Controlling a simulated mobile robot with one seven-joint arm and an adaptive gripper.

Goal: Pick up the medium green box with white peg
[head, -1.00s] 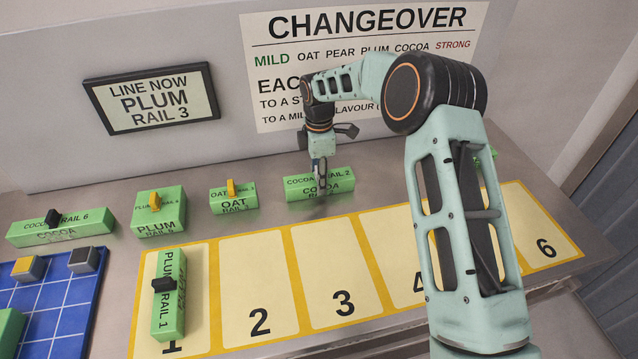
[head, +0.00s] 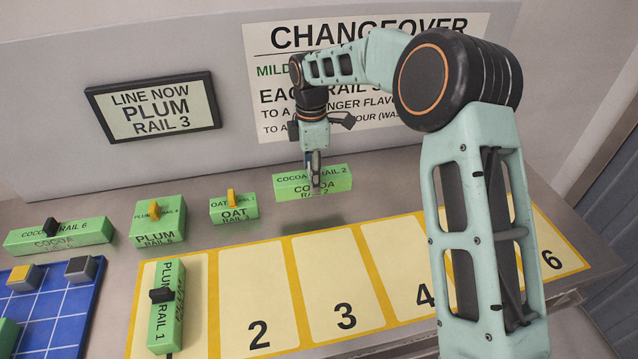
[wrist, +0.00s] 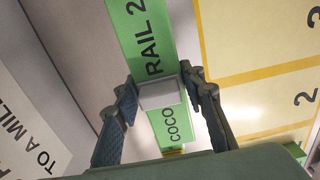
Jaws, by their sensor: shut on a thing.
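The green box labelled COCOA RAIL 2 (head: 335,184) hangs above the grey counter behind slots 2 and 3, with a shadow on the counter below it. It also shows in the wrist view (wrist: 140,25), running lengthwise between the fingers. Its whitish peg (wrist: 160,97) sits between the two fingertips. My gripper (head: 315,187) points down and is shut on this peg; it also shows in the wrist view (wrist: 163,88). In the head view the fingers hide most of the peg.
A PLUM RAIL 1 box (head: 176,320) with a black peg lies on slot 1. Green COCOA RAIL 6 (head: 90,235), PLUM (head: 172,225) and OAT (head: 245,208) boxes stand to the left. A blue grid tray (head: 75,305) is at lower left. Slots 2 and 3 (head: 345,270) are clear.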

